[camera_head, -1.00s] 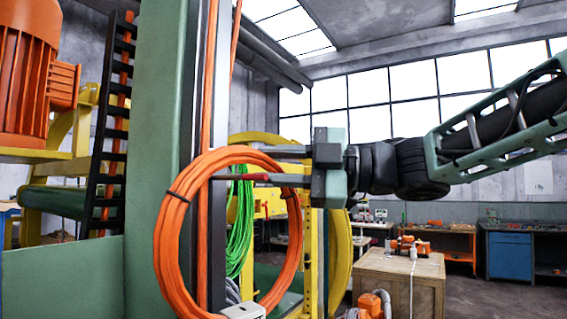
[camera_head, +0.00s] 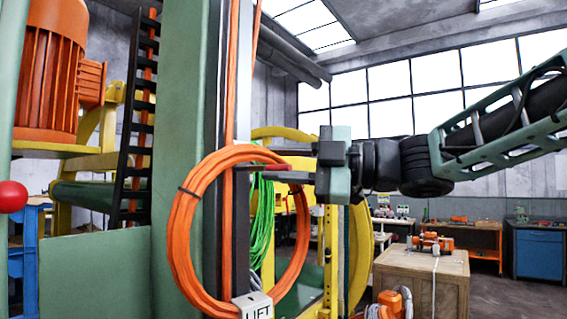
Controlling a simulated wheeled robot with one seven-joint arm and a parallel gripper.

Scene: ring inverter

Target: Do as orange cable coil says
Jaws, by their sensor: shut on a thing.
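The orange cable coil (camera_head: 183,238) hangs against a dark upright beside the green column. A light tag (camera_head: 253,305) at its bottom reads "LIFT". My gripper (camera_head: 288,164) is right of centre and points left, one finger above the other, across the coil's upper right part. A dark bar with a red end (camera_head: 275,167) juts from the upright toward my fingers. My gripper is shut on this red end, though the contact is partly hidden by the overlap with the coil.
A green cable coil (camera_head: 261,220) hangs behind the orange one. A yellow frame (camera_head: 331,255) stands behind my gripper. A wooden crate (camera_head: 420,285) stands at lower right. A red ball knob (camera_head: 12,197) shows at the left edge. An orange motor (camera_head: 55,75) is upper left.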

